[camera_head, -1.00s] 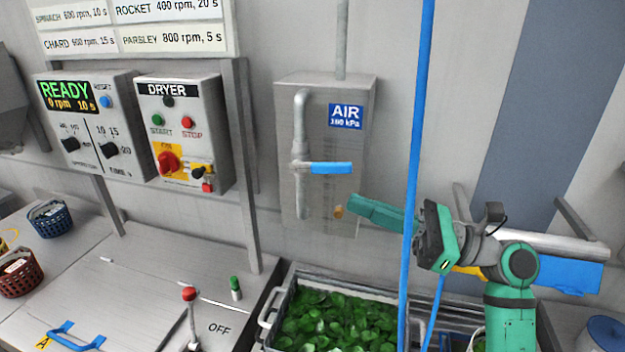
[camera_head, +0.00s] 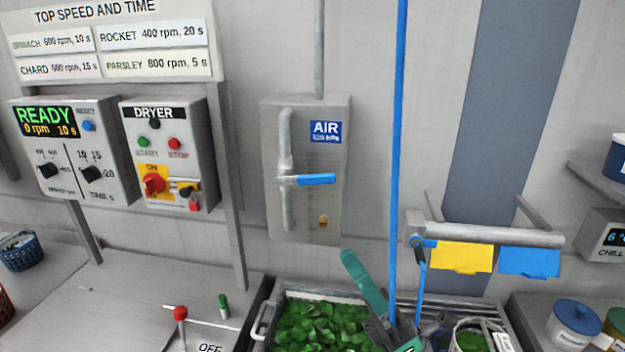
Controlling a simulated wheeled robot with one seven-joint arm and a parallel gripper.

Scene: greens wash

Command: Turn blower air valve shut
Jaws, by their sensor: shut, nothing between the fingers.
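The air valve's blue lever (camera_head: 316,180) points right, level, across the grey vertical pipe (camera_head: 287,150). The pipe is on a metal panel (camera_head: 262,215) with a blue AIR label (camera_head: 326,132). My gripper (camera_head: 347,257) is green, below and right of the lever, in front of the wall and the greens crate. Its fingers are together with nothing between them. It is clear of the lever. My wrist is cut off by the bottom edge.
A blue hose (camera_head: 398,120) hangs in front of the wall, crossing near my arm. A crate of greens (camera_head: 262,330) stands below the valve. The dryer box (camera_head: 205,150) is at left. Yellow (camera_head: 464,257) and blue (camera_head: 529,262) cards hang at right.

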